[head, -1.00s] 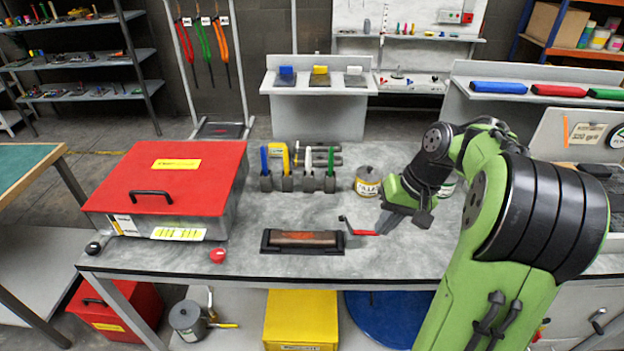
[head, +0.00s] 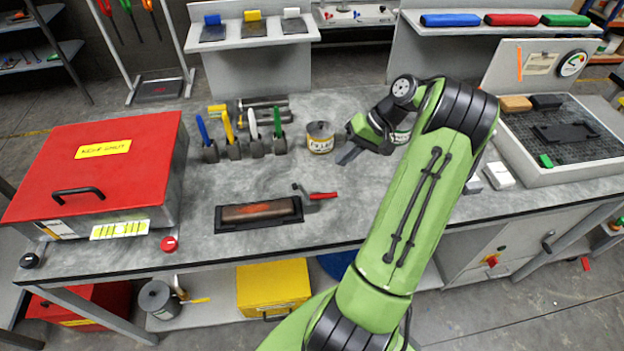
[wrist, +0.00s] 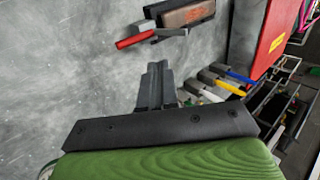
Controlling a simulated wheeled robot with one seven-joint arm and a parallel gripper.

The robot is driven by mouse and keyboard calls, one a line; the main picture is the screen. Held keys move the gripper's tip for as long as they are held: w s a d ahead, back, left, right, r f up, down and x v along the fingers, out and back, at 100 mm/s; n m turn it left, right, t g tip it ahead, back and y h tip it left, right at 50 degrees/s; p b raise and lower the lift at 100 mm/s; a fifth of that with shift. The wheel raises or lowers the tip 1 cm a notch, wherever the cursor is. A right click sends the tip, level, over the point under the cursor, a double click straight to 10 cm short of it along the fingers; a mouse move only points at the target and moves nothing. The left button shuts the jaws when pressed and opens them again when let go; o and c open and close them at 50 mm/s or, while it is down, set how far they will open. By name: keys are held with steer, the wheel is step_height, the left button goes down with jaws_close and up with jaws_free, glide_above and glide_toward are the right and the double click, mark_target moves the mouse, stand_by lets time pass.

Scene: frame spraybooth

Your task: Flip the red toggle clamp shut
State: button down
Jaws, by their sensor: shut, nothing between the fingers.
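The toggle clamp's red handle (head: 323,196) lies beside the right end of a black fixture (head: 225,222) on the grey bench. The fixture holds a brown bar (head: 258,211). The clamp's grey metal arm (head: 299,190) sits at the left end of the handle. In the wrist view the red handle (wrist: 134,41) is ahead of the fingers, toward the top. My gripper (head: 345,157) is shut and empty, behind and slightly right of the handle, apart from it. The fingers also show in the wrist view (wrist: 154,78).
A tin (head: 320,138) stands behind and left of my gripper. Blue, yellow, white and green handled tools stand in holders (head: 233,150) left of it. A large red-lidded box (head: 90,165) fills the bench's left. A tray (head: 575,140) is at the right. The bench in front of the fixture is narrow.

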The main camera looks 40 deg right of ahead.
steer(key=b, duration=0.2)
glide_toward(312, 195)
steer(key=shift+w+a+f, duration=0.1)
steer(key=shift+w+a, duration=0.3)
steer(key=shift+a, duration=0.15)
steer(key=shift+w+a+f, duration=0.1)
steer(key=shift+w+a, duration=0.25)
steer(key=shift+a, duration=0.2)
steer(key=shift+w+a+f, duration=0.15)
steer(key=shift+w+a, duration=0.2)
steer(key=shift+a, duration=0.15)
steer(key=shift+w+a+f, duration=0.15)
steer(key=shift+w+a, duration=0.2)
steer(key=shift+a, duration=0.15)
steer(key=shift+w+a+f, duration=0.1)
steer(key=shift+w+a, duration=0.1)
steer(key=shift+a, duration=0.15)
